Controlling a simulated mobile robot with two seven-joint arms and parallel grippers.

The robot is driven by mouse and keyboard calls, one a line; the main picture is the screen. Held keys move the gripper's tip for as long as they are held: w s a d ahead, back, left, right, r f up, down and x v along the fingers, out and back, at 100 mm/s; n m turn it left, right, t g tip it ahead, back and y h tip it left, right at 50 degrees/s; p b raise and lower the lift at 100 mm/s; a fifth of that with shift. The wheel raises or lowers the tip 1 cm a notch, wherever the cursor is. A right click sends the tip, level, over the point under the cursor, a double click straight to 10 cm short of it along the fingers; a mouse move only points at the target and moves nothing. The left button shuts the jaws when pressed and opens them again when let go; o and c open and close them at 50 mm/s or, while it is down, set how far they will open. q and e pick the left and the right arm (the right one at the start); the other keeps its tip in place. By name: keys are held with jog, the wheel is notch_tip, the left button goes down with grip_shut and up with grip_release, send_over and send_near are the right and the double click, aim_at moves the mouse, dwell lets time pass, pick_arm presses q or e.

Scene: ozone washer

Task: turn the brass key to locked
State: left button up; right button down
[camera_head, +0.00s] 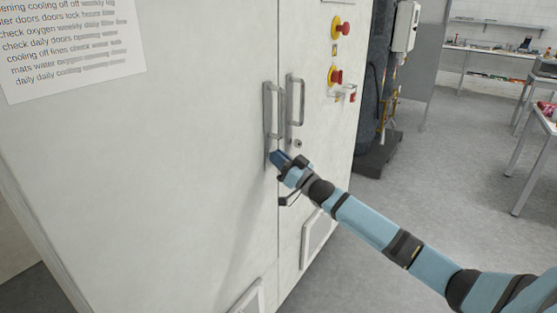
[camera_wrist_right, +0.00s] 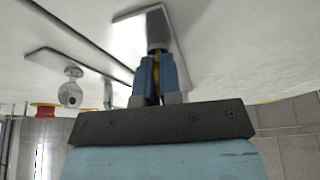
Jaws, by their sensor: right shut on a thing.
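My right gripper (camera_head: 277,158) reaches the bottom of the left door's handle plate (camera_head: 267,110) on the white cabinet. In the right wrist view its blue fingers (camera_wrist_right: 158,75) are closed around a narrow brass-yellow piece, the brass key (camera_wrist_right: 157,88), at the plate. Most of the key is hidden by the fingers, and I cannot tell its turn angle. The handle plate also shows in the wrist view (camera_wrist_right: 133,38). My left gripper is not in view.
A second handle (camera_head: 296,98) is on the right door, with a small round fitting (camera_head: 297,143) below it. Red-and-yellow buttons (camera_head: 336,76) sit on the cabinet's right. A printed sheet (camera_head: 70,45) hangs at upper left. Open floor (camera_head: 430,170) lies to the right.

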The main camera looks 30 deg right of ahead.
jog(key=shift+n+y, duration=0.6)
jog(key=shift+n, duration=0.4)
jog(key=shift+n+g, duration=0.3)
jog(key=shift+n, duration=0.1)
jog(key=c, duration=1.3)
grip_release()
jog(key=v, duration=1.4)
jog(key=shift+w+f, duration=0.1)
jog(key=shift+w, duration=0.05)
